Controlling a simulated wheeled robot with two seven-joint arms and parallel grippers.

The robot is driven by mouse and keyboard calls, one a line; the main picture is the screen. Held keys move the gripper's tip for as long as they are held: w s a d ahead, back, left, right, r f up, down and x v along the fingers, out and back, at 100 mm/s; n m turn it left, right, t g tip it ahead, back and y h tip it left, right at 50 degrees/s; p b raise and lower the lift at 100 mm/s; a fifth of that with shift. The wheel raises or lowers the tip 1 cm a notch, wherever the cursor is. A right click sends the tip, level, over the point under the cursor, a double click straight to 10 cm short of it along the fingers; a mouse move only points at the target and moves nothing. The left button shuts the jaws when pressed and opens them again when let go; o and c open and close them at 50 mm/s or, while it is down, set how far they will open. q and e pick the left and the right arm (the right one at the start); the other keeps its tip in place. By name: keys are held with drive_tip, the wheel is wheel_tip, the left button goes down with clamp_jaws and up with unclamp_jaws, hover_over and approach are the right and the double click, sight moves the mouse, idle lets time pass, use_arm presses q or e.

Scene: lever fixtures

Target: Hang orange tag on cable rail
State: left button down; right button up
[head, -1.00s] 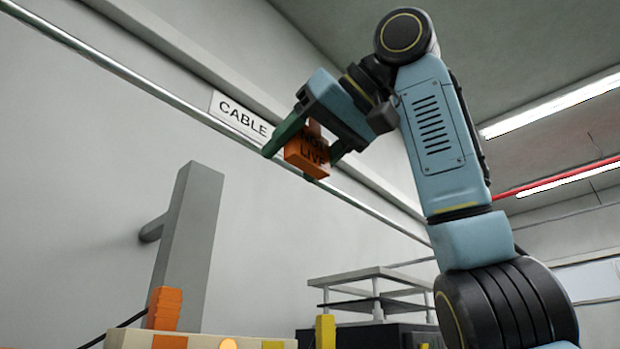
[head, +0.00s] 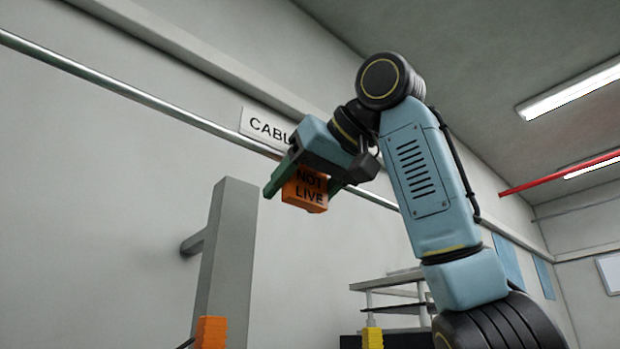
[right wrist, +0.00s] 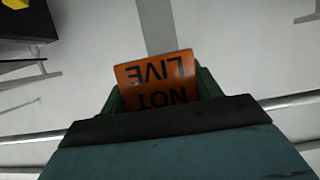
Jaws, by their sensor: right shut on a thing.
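The orange tag (head: 305,190), lettered NOT LIVE, is between the green fingers of my right gripper (head: 305,190), which is shut on it. The tag hangs below the gripper's palm, and its top is hidden in the head view. It also shows in the right wrist view (right wrist: 158,80), with its lettering upside down. The cable rail (head: 130,92) is a long metal bar along the wall, running behind the gripper, below a white CABLE sign (head: 264,126) that the gripper partly covers. I cannot tell whether the tag touches the rail. My left gripper is out of view.
A grey post (head: 228,245) stands below and left of the tag. An orange block (head: 211,332) and a yellow-orange block (head: 373,338) show at the bottom. A grey shelf (head: 395,283) stands behind my right arm. A red pipe (head: 560,175) runs at the right.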

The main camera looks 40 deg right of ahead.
drive_tip(key=shift+x, duration=1.7)
drive_tip(key=shift+f, duration=0.1)
drive_tip(key=o, duration=1)
drive_tip(key=shift+o, duration=0.2)
drive_tip(key=shift+s, duration=0.1)
drive_tip(key=a+b+v, duration=0.1)
drive_tip(key=b+v, duration=0.1)
drive_tip(key=v, duration=1.1)
drive_tip(key=shift+s+d+b, duration=0.15)
drive_tip(key=shift+d+b, duration=0.25)
drive_tip(key=shift+d, duration=0.05)
